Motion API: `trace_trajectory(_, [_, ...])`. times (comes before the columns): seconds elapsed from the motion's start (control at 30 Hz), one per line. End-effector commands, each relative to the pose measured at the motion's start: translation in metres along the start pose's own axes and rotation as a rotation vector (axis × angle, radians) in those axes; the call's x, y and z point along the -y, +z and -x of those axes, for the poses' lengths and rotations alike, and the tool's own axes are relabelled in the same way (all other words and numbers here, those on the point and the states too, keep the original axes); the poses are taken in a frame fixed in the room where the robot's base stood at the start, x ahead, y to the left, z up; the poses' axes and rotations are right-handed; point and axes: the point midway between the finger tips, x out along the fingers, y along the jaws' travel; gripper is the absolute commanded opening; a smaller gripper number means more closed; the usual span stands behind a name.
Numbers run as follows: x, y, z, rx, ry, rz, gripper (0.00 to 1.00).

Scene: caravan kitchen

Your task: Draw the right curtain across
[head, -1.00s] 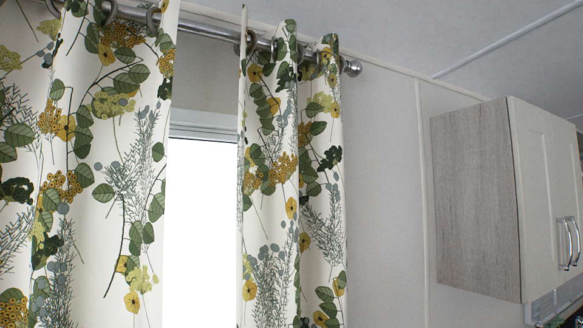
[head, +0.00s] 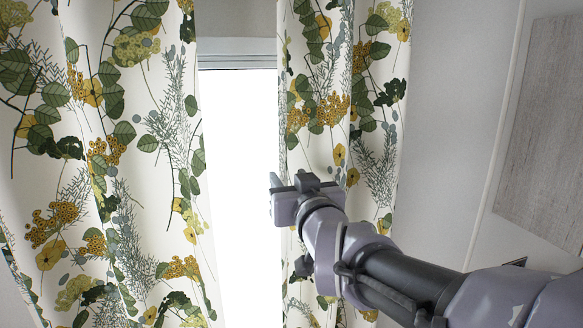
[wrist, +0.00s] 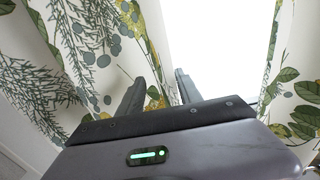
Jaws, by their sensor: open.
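The right curtain (head: 345,110), cream with green leaves and yellow flowers, hangs in folds at the right of the bright window (head: 240,150). My gripper (head: 290,185) is in front of its left edge; its fingertips are hard to make out in the head view. In the wrist view my gripper (wrist: 160,80) is open. One finger is in front of the patterned cloth (wrist: 110,50) and the other in front of the bright window, with the cloth's edge showing between them. I cannot tell whether the fingers touch the cloth.
The left curtain (head: 110,150) hangs at the left of the window, with an uncovered gap between the curtains. A plain wall (head: 450,120) and a wood-grain cabinet side (head: 545,140) are at the right. The curtain rod is out of view.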

Motion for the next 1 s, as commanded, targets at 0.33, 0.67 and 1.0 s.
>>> trace_trajectory(0.33, [0.0, 0.0, -0.029, 0.0, 0.0, 0.001, 0.42])
trace_trajectory(0.67, [0.0, 0.0, -0.029, 0.0, 0.0, 0.001, 0.1])
trace_trajectory(1.0, [0.0, 0.0, -0.029, 0.001, 0.0, 0.0, 0.0])
